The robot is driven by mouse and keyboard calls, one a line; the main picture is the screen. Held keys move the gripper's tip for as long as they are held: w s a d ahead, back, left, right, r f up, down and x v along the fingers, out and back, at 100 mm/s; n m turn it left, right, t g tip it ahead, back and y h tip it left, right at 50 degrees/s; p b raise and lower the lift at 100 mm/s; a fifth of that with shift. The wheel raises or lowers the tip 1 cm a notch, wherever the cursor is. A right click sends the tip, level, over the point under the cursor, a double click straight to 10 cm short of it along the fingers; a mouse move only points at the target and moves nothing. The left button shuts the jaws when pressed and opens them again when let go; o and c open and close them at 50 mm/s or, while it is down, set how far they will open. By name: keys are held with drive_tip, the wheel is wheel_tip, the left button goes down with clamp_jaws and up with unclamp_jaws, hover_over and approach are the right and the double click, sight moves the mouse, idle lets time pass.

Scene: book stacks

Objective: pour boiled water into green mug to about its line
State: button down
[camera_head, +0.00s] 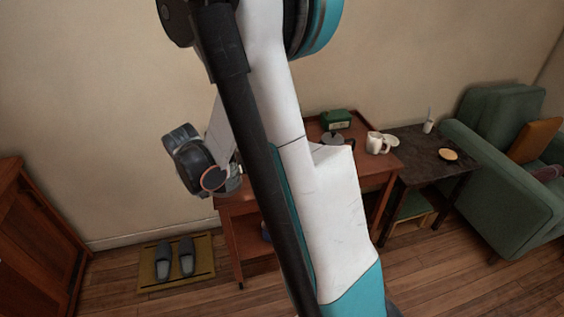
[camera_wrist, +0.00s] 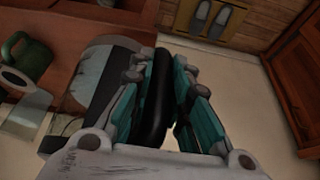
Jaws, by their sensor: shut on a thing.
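My gripper (camera_wrist: 157,88) is shut on a black handle (camera_wrist: 154,118) in the wrist view. The handle belongs to a grey metallic kettle (camera_wrist: 108,72), whose body sits left of my fingers beside the table. A green mug (camera_wrist: 27,58) with a loop handle stands on the table at the left of the wrist view; its line and inside cannot be made out. My wrist shows left of the arm, and the kettle cannot be made out clearly there.
A dark side table (camera_head: 425,146) and a green armchair (camera_head: 520,190) stand right. Slippers (camera_head: 175,260) lie on a mat at left, near a wooden cabinet (camera_head: 38,235).

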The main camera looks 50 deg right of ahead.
sight(230, 190)
drive_tip(key=d+f+m+b, duration=0.1)
drive_tip(key=d, duration=0.1)
drive_tip(key=s+d+f+m+h+b, duration=0.1)
drive_tip(key=d+f, duration=0.1)
drive_tip(key=d, duration=0.1)
drive_tip(key=s+d+f+m+g+b, duration=0.1)
drive_tip(key=d+f+m, duration=0.1)
drive_tip(key=shift+s+d+f, duration=0.2)
drive_tip(key=shift+d+f, duration=0.05)
drive_tip(key=shift+d, duration=0.15)
drive_tip(key=shift+a+r, duration=0.1)
drive_tip(key=shift+r, duration=0.05)
